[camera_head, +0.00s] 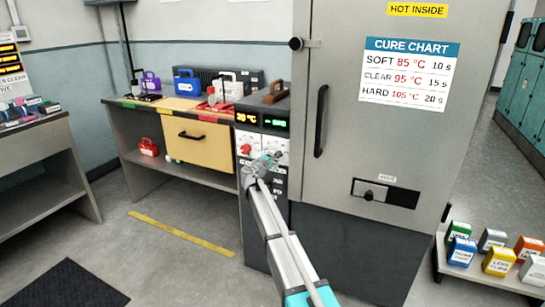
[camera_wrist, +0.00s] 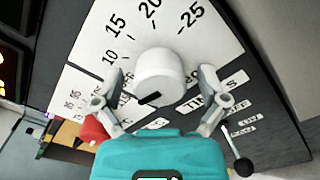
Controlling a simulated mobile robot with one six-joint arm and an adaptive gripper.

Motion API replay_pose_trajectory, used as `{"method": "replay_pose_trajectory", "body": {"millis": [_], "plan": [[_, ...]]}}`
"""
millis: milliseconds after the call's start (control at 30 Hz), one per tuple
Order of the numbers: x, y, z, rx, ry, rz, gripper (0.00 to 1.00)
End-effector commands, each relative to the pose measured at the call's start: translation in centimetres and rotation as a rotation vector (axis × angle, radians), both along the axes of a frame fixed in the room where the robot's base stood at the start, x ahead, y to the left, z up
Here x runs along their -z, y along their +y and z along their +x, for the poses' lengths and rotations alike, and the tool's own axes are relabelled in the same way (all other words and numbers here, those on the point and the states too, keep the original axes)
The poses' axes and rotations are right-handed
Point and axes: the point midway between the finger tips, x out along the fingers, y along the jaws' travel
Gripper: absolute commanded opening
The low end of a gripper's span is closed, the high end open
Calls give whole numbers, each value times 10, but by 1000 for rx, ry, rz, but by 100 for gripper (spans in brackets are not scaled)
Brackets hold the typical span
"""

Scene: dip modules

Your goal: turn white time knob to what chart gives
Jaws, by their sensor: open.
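The white time knob (camera_wrist: 160,72) fills the middle of the wrist view, on a white dial plate (camera_wrist: 100,60) marked 10, 15, 20 and 25. Its black pointer mark is toward the lower left in that view, away from these large numbers. My gripper (camera_wrist: 161,88) is open, with one finger on each side of the knob; I cannot tell whether they touch it. In the head view my gripper (camera_head: 268,163) is at the oven's control panel and hides much of the knob. The cure chart (camera_head: 407,76) reads SOFT 85 °C 10 s, CLEAR 95 °C 15 s, HARD 105 °C 20 s.
A red knob (camera_head: 245,149) is left of the white one; it also shows in the wrist view (camera_wrist: 93,129). A black-tipped lever (camera_wrist: 243,166) is at lower right. The display (camera_head: 262,121) reads 20 °C in yellow. The oven door handle (camera_head: 320,121) stands out at right.

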Motion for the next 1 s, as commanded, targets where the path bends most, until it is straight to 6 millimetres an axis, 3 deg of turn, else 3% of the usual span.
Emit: {"method": "replay_pose_trajectory", "body": {"millis": [133, 167, 600, 1000], "plan": [[0, 0, 0, 0, 0, 0, 92], [0, 0, 0, 0, 0, 0, 89], [0, 0, 0, 0, 0, 0, 10], [0, 0, 0, 1, -32, 55, 10]]}}
